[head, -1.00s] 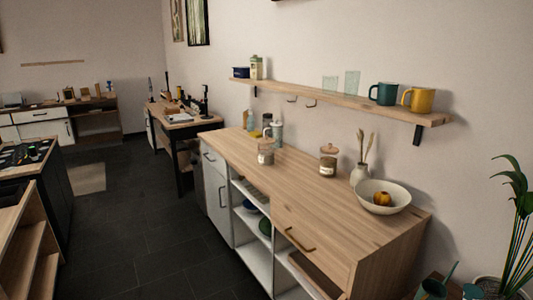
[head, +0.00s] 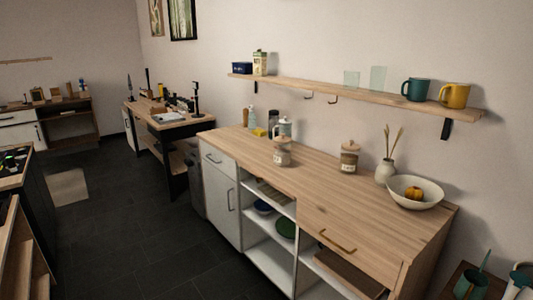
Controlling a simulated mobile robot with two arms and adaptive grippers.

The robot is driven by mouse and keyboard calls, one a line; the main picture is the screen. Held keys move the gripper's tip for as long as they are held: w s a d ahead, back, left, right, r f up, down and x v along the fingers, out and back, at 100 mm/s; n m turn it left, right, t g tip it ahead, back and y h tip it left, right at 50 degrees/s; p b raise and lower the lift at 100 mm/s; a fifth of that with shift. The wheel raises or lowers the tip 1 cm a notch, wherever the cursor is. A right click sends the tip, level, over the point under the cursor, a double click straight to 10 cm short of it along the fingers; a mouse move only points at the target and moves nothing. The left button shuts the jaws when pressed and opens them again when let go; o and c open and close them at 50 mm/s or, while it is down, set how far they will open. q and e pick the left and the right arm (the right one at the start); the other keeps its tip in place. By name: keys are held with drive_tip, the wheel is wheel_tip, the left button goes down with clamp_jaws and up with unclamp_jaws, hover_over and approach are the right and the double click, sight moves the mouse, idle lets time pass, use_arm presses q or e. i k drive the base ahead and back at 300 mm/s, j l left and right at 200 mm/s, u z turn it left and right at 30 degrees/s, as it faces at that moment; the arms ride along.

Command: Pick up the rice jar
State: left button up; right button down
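Two lidded jars stand upright on the wooden counter (head: 330,195). The other jar (head: 349,157), with darker brown contents, stands farther right, near the wall. The pale contents look like rice, but labels are too small to read. Neither of my grippers shows in the head view, and nothing touches either jar.
A white vase (head: 385,172) and a bowl (head: 412,193) with an orange object stand right of the jars. A wall shelf (head: 340,93) hangs above. The dark floor (head: 140,235) before the counter is clear.

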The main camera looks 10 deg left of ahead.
sight(282, 152)
drive_tip(key=i+j+z, duration=0.1)
drive_tip(key=j, duration=0.25)
drive_tip(key=i+j+z, duration=0.1)
drive_tip(key=i+j, duration=0.15)
drive_tip(key=i+j+z, duration=0.1)
drive_tip(key=j, duration=0.35)
drive_tip(key=i+j+z, duration=0.1)
drive_tip(key=i+j, duration=0.15)
drive_tip(key=j, duration=0.15)
drive_tip(key=i+j, duration=0.1)
drive_tip(key=j, duration=0.3)
drive_tip(key=i+z, duration=0.05)
